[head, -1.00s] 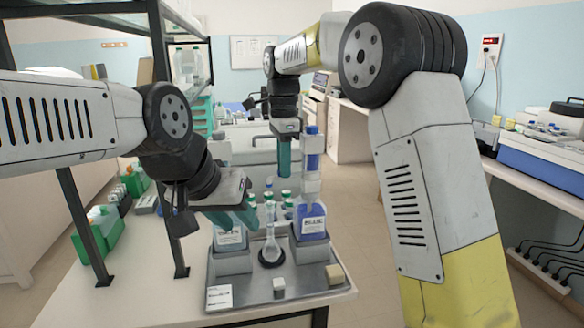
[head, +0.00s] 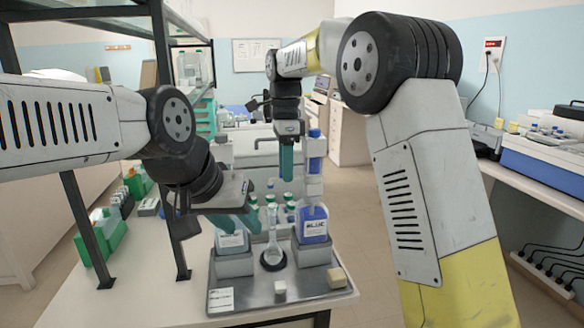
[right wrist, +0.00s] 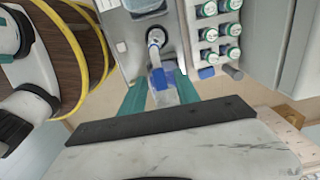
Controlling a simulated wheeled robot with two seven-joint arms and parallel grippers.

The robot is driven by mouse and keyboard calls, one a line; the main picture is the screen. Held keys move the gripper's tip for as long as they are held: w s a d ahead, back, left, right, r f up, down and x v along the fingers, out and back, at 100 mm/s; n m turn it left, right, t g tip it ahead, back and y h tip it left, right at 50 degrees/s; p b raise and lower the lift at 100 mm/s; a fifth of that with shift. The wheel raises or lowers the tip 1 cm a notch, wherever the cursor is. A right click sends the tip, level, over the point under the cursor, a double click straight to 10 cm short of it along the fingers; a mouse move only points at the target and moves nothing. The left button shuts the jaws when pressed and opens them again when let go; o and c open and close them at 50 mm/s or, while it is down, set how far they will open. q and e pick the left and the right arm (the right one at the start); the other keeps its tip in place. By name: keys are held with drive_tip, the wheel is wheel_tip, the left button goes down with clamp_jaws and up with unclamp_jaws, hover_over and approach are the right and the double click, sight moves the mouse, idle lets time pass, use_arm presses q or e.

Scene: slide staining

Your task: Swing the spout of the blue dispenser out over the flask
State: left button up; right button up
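The blue dispenser (head: 314,226) is a blue-filled bottle with a tall clear column and a blue cap, standing upright on the right grey block. In the right wrist view, its top (right wrist: 160,78) shows from above, between my fingers. A pale, blue-tipped part points towards the flask there, though I cannot tell for sure that it is the spout. The clear flask (head: 272,256) stands left of the dispenser. My right gripper (right wrist: 160,93) is open, one finger on each side of the dispenser's upper part; contact is unclear. My left gripper (head: 243,228) is open by the left bottle.
A second, paler bottle (head: 230,243) stands on the left grey block. All share a metal tray (head: 247,297) with a white cube (head: 280,288) and a cream block (head: 336,277) at its front. Several green-capped bottles (right wrist: 230,30) stand behind. A dark shelf post rises at left.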

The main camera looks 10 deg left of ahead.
wheel_tip(320, 180, up, 8)
drive_tip(key=shift+f, duration=0.1)
idle(0.5)
